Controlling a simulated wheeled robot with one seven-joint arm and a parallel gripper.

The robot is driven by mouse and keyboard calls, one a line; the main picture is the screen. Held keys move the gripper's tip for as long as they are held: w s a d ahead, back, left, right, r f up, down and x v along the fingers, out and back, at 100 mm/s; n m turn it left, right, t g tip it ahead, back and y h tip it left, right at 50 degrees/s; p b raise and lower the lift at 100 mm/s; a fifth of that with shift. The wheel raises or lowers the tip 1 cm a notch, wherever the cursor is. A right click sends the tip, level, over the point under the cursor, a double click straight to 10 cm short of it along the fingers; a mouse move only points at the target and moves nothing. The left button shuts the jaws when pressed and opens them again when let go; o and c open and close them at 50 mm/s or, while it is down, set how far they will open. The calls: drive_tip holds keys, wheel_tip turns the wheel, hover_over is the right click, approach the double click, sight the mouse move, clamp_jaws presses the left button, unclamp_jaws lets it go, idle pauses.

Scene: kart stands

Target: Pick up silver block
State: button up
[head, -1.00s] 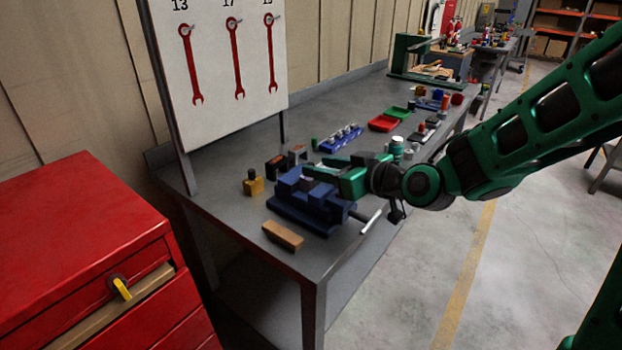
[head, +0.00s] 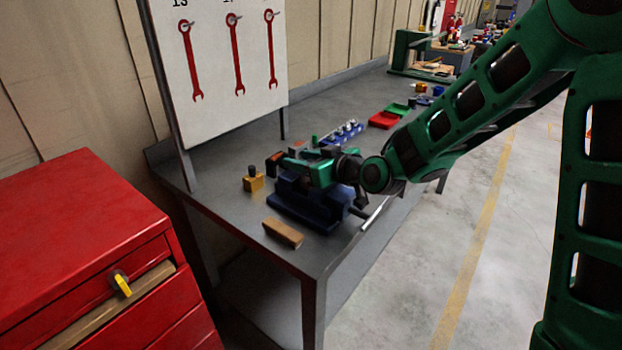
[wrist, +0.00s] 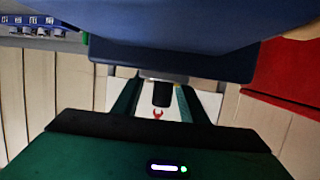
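I cannot pick out the silver block with certainty. In the head view my gripper (head: 288,166) is low over the blue vise (head: 306,205), pointing left, and it covers part of the small blocks behind the vise. In the wrist view my gripper (wrist: 158,103) shows two fingers spread apart. A dark upright piece with a greyish base (wrist: 161,93) appears in line with the gap between them, with no visible contact. Whether it is part of the silver block is unclear. The vise body (wrist: 175,30) fills the top of the wrist view.
A brass block with a black knob (head: 253,182) stands left of the vise. A tan wooden block (head: 283,233) lies in front. A blue socket tray (head: 342,134) and a red bin (head: 383,120) are behind. A red cabinet (head: 80,230) stands at left.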

clamp_jaws()
drive_tip(key=shift+r, duration=0.15)
